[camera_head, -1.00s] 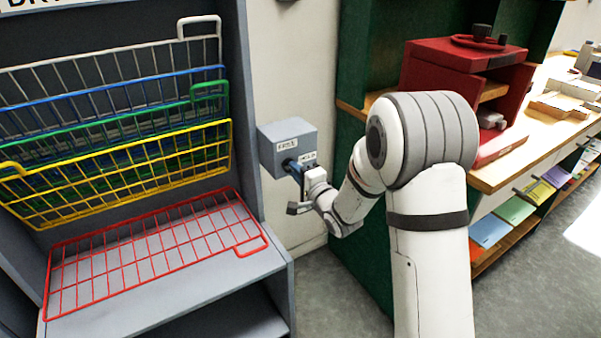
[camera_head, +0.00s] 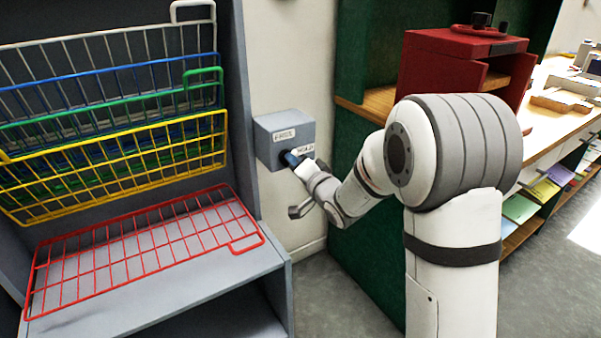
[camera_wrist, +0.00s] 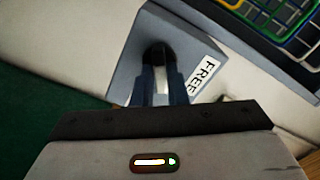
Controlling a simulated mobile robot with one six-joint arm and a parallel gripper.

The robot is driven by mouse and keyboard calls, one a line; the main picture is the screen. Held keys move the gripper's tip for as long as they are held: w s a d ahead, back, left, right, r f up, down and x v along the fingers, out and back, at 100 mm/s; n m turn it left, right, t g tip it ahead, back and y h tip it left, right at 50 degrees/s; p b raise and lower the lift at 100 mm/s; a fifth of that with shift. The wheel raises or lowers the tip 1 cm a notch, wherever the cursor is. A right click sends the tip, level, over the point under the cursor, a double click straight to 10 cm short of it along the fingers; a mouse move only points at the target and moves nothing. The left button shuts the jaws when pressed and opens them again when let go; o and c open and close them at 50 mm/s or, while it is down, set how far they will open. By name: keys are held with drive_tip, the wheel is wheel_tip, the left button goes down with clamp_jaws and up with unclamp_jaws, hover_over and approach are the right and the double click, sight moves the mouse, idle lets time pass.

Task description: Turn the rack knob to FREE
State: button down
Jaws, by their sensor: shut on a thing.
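A blue-grey box (camera_head: 302,130) is fixed to the pale wall right of the rack. It has a FREE label (camera_head: 284,135) near its top and a second label, seemingly HOLD (camera_head: 305,150), lower right, partly behind my gripper. My gripper (camera_head: 291,158) reaches the box front from the lower right, its dark fingers shut on the knob. In the wrist view the black knob (camera_wrist: 157,50) shows at the fingertips, with the box (camera_wrist: 190,22) behind and the FREE label (camera_wrist: 205,75) to the right. The fingers hide much of the knob, so its pointing direction is unclear.
The grey rack (camera_head: 250,105) on the left holds white, blue, green and yellow wire baskets, with a red wire shelf (camera_head: 150,245) below. A green cabinet (camera_head: 365,240) stands close behind my arm. A red cabinet (camera_head: 425,60) and a cluttered wooden counter are at right.

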drive_tip(key=n+b, duration=0.6)
drive_tip(key=n, duration=0.1)
drive_tip(key=n+b, duration=0.3)
drive_tip(key=n, duration=0.1)
drive_tip(key=shift+s+a+f, duration=0.1)
drive_tip(key=shift+a+f, duration=0.1)
drive_tip(key=shift+f, duration=0.15)
drive_tip(key=shift+n, duration=0.3)
drive_tip(key=c, duration=1.8)
unclamp_jaws()
drive_tip(key=shift+f, duration=0.1)
drive_tip(key=o, duration=0.4)
drive_tip(key=shift+r, duration=0.25)
drive_tip(key=shift+c, duration=0.2)
drive_tip(key=p+v, duration=0.1)
drive_tip(key=v, duration=0.6)
drive_tip(key=shift+s+d, duration=0.2)
drive_tip(key=shift+d, duration=0.05)
